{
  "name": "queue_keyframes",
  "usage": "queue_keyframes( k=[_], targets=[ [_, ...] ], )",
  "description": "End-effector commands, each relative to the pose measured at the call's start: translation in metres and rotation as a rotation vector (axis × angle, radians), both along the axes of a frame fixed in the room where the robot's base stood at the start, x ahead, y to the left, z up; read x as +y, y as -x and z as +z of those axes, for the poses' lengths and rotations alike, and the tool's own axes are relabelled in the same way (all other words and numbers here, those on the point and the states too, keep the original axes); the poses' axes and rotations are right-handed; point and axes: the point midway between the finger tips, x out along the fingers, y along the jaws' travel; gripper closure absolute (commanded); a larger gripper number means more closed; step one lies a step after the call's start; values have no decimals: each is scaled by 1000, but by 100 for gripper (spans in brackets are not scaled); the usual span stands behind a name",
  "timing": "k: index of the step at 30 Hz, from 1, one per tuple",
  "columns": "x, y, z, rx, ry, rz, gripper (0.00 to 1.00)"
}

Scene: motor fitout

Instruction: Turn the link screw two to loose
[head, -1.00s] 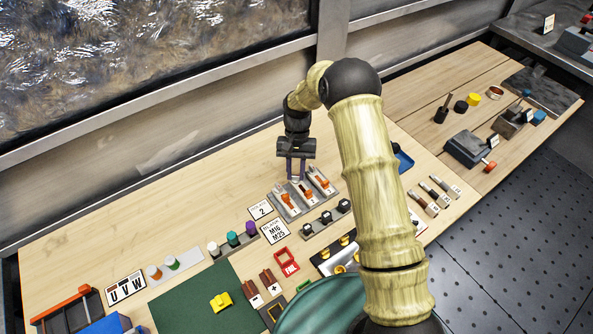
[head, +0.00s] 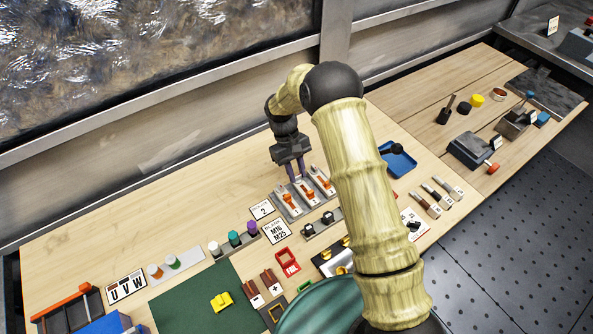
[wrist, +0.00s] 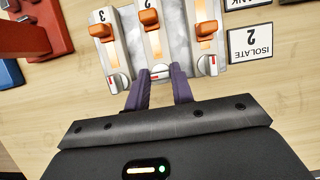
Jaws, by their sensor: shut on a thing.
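The grey link block (head: 290,211) stands on the bench with three orange-handled links side by side; it also shows in the wrist view (wrist: 178,14). Along its edge nearest me in the wrist view are three round white screws with red marks. The middle one, link screw two (wrist: 160,71), lies in line with the link marked 2. My gripper (wrist: 161,78) has its purple fingers on either side of this screw, shut on it. In the head view my gripper (head: 296,175) is at the back end of the block, and the screw is hidden there.
A card reading "ISOLATE 2" (wrist: 250,42) lies beside the block. A row of coloured caps (head: 235,239), a red frame (head: 287,262) and a blue tray (head: 397,158) are nearby. The bench behind the block is clear.

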Motion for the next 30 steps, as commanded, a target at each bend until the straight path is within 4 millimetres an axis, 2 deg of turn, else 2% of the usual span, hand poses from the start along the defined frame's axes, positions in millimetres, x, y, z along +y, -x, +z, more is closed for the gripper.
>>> queue_keyframes(
  k=[12, 13, 15, 16, 25, 30],
  targets=[
    [0, -2, 1, -5, 0, 10, 99],
    [0, -2, 1, -5, 0, 10, 70],
    [0, -1, 1, -4, -1, 9, 57],
    [0, -1, 1, -3, 0, 9, 55],
    [0, -1, 1, -2, -1, 9, 55],
    [3, -6, 12, -4, -1, 9, 55]
  ],
)
